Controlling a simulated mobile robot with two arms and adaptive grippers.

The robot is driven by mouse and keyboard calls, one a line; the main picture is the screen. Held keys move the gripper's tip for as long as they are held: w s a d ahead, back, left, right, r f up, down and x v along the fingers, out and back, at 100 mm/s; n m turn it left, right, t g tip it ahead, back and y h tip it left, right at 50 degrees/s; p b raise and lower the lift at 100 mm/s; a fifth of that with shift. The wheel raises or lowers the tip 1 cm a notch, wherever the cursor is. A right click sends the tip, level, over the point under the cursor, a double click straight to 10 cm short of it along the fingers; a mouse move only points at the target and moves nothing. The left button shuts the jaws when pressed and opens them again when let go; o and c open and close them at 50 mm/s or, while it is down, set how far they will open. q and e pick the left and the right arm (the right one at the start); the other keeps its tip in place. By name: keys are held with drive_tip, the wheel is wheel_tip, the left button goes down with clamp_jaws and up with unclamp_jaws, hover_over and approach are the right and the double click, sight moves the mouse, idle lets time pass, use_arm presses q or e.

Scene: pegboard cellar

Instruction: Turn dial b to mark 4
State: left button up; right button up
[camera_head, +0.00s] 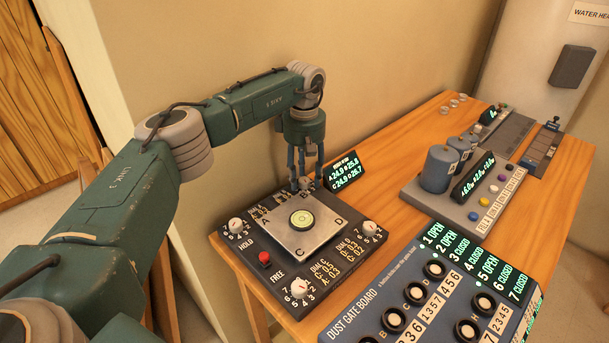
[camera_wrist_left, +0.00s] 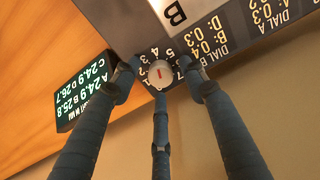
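Dial B (camera_wrist_left: 161,74) is a small white knob with a short red line, seen nearly from above in the left wrist view, with printed numbers around it, partly covered. Which number the line points to I cannot tell. My left gripper (camera_wrist_left: 161,76) has its three blue fingers spread around the knob, with small gaps showing between fingertips and knob. In the head view my left gripper (camera_head: 303,182) reaches down at the back corner of the dark dial board (camera_head: 262,284) and hides dial B. My right gripper is not in view.
A metal plate (camera_head: 291,238) with a round bubble level (camera_head: 302,219) sits mid-board. Other white dials stand at the left (camera_head: 236,226), right (camera_head: 369,229) and front (camera_head: 299,288) corners. A red switch (camera_head: 264,258) and a readout (camera_head: 345,171) are close by. The dust gate board (camera_head: 352,322) is to the right.

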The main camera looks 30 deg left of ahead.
sight(304, 179)
use_arm(q)
wheel_tip(304, 179, up, 12)
idle(0.6)
